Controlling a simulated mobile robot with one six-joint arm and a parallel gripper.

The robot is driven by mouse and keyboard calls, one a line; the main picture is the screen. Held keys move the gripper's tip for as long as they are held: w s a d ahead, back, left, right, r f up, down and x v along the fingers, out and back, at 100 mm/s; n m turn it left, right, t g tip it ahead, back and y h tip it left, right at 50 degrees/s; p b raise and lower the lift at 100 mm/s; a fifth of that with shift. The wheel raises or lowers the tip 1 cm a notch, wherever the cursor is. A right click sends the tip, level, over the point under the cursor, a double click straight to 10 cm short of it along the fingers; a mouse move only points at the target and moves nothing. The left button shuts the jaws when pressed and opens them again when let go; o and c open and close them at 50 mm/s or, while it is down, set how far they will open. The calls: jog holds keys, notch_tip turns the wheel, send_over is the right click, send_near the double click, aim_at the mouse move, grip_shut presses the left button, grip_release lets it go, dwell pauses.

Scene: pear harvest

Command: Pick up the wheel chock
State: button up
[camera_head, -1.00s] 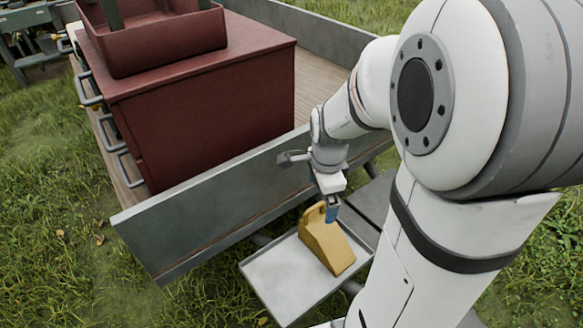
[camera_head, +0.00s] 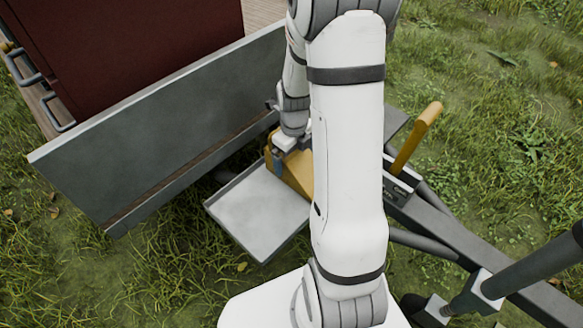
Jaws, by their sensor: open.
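The yellow wheel chock (camera_head: 296,181) sits on a grey metal tray (camera_head: 250,215) beside the trailer's side wall. My arm covers its right part, so only its left face and upper end show. My gripper (camera_head: 279,160) points down at the tall end of the chock, and a blue fingertip shows right by the handle there. The jaws are open. My wrist hides the other finger, and I cannot tell whether the handle lies between the fingers or whether they touch it.
The trailer's grey side wall (camera_head: 165,125) stands just behind and left of the tray, with a dark red cabinet (camera_head: 125,45) on the trailer bed. A yellow lever (camera_head: 416,137) rises right of my arm above a dark frame bar (camera_head: 475,258). The tray's left part is bare.

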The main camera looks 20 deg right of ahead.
aim_at(294, 163)
notch_tip(294, 163, down, 4)
jog(key=shift+w+d+b, duration=0.1)
jog(key=shift+d+b, duration=0.05)
jog(key=shift+b, duration=0.6)
jog(key=shift+c, duration=0.2)
jog(key=c, duration=1.3)
jog(key=shift+o, duration=0.2)
jog(key=shift+r, duration=0.1)
